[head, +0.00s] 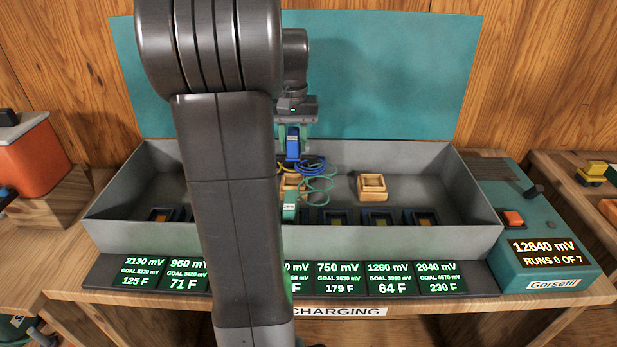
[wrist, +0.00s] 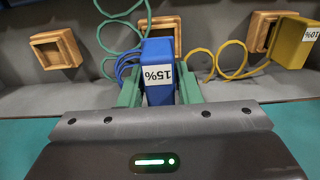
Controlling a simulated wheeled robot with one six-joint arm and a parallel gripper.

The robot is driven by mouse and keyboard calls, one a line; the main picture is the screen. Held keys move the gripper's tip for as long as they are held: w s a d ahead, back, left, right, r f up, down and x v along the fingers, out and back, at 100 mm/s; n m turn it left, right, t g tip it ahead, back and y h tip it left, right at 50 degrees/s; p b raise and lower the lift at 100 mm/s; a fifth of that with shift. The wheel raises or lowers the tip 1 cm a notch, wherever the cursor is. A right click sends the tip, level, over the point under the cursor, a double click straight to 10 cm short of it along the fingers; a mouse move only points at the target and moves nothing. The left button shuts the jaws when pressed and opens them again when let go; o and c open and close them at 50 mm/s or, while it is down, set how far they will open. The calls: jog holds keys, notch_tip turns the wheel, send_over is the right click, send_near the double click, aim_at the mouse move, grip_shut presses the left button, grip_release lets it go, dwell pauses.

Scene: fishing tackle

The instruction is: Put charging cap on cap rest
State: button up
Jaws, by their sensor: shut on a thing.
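My gripper (head: 293,134) is shut on a blue charging cap (head: 292,147), holding it above the back part of the grey tray. In the wrist view the blue cap (wrist: 158,70), labelled 15%, sits between my two green fingers, with a blue cable at its side. Wooden square cap rests stand in the tray: an empty one (wrist: 55,50) at the left of the wrist view, one (wrist: 153,22) partly behind the blue cap, and one (wrist: 258,32) beside a yellow cap (wrist: 294,42). In the head view one rest (head: 372,187) is clear, while my arm hides others.
The grey tray (head: 470,225) has raised walls and a row of dark sockets along its front. A green cap (head: 289,207) stands near the front, with loose cables around it. A teal panel (head: 400,80) rises behind. A teal box with an orange button (head: 513,217) stands right.

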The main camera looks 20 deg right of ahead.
aim_at(292, 134)
notch_tip(292, 134, down, 8)
jog(key=shift+r+b, duration=0.2)
jog(key=shift+b, duration=0.15)
jog(key=shift+f, duration=0.15)
jog(key=o, duration=1.1)
notch_tip(292, 134, up, 12)
jog(key=shift+r+p, duration=0.15)
jog(key=shift+p, duration=0.65)
